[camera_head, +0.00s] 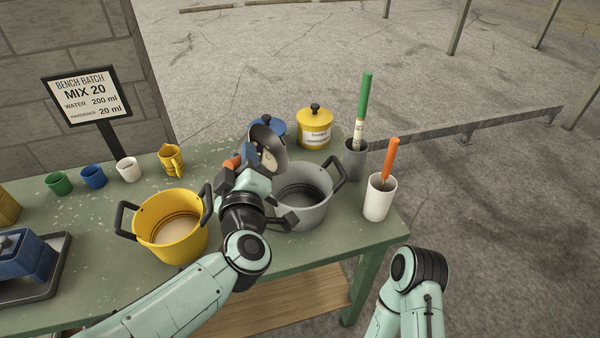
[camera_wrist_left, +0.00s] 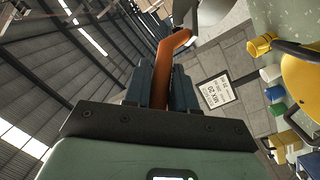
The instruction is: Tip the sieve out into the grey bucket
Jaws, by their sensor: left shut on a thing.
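The sieve (camera_head: 280,146) is a round metal pan with a dark rim, steeply tilted above the far left side of the grey bucket (camera_head: 312,214). A few pale lumps show inside it. My left gripper (camera_head: 255,160) is shut on its orange handle (camera_head: 231,162). In the left wrist view, the orange handle (camera_wrist_left: 172,50) runs between the dark fingers, and a grey part of the sieve (camera_wrist_left: 208,10) shows at the top edge. The grey bucket stands upright with two dark handles; my left wrist covers its left side. My right gripper is out of view; only my right arm shows.
A yellow bucket (camera_head: 152,240) with pale contents stands left of my left arm. Behind are a blue lidded pot and a yellow lidded pot (camera_head: 315,130). Right of the grey bucket, a grey cup (camera_head: 354,160) and white cup (camera_head: 377,203) hold tools close to it.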

